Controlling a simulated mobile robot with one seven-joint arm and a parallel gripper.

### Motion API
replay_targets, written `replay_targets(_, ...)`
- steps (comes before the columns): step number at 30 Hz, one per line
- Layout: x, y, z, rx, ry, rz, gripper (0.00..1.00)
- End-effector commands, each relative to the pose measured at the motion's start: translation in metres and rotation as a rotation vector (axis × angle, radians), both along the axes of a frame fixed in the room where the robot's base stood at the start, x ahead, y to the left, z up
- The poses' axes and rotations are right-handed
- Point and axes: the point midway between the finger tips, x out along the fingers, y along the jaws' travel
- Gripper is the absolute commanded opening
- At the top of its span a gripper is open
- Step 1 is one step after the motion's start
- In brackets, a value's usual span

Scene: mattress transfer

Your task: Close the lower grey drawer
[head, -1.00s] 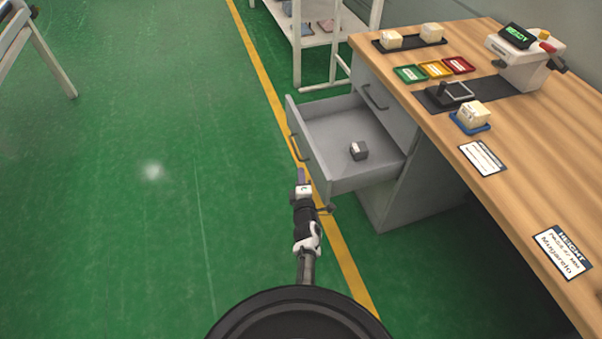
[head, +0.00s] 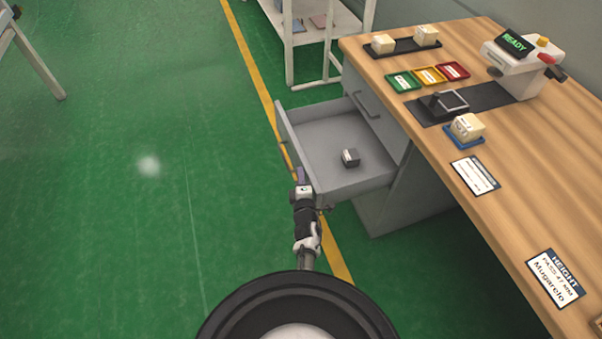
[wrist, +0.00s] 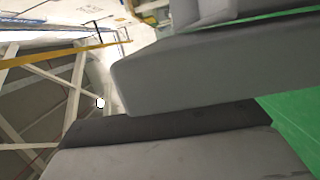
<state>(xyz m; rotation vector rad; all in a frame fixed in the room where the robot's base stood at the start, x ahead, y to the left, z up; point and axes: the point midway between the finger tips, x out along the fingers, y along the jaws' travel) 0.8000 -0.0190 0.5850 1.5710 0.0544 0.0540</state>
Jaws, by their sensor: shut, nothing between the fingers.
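The lower grey drawer (head: 337,180) stands pulled out from the desk's grey cabinet in the head view. A small dark grey block with a light face (head: 350,157) lies inside it. My gripper (head: 301,175) is shut and empty, at the outer side of the drawer front near its near end. It partly covers the front panel there. I cannot tell whether it touches the panel. In the wrist view large grey surfaces fill the close foreground, and I cannot tell the drawer from the fingers there.
A closed upper drawer (head: 368,103) sits in the cabinet. The wooden desk top (head: 490,125) carries blocks, coloured trays, cards and a device reading READY (head: 515,70). A white shelf rack (head: 312,40) stands behind. The green floor left of the drawer is clear.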

Motion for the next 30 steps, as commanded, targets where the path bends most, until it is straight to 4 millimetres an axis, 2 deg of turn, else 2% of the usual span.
replay_targets(11, 0.0, 0.0, 0.0, 0.0, 0.0, 0.0, 0.0)
replay_targets(17, 0.004, -0.013, 0.002, -0.002, -0.001, -0.002, 0.0)
replay_targets(23, 0.016, -0.047, 0.003, -0.002, -0.001, -0.003, 0.0)
replay_targets(30, 0.036, -0.11, 0.001, -0.002, -0.002, -0.006, 0.0)
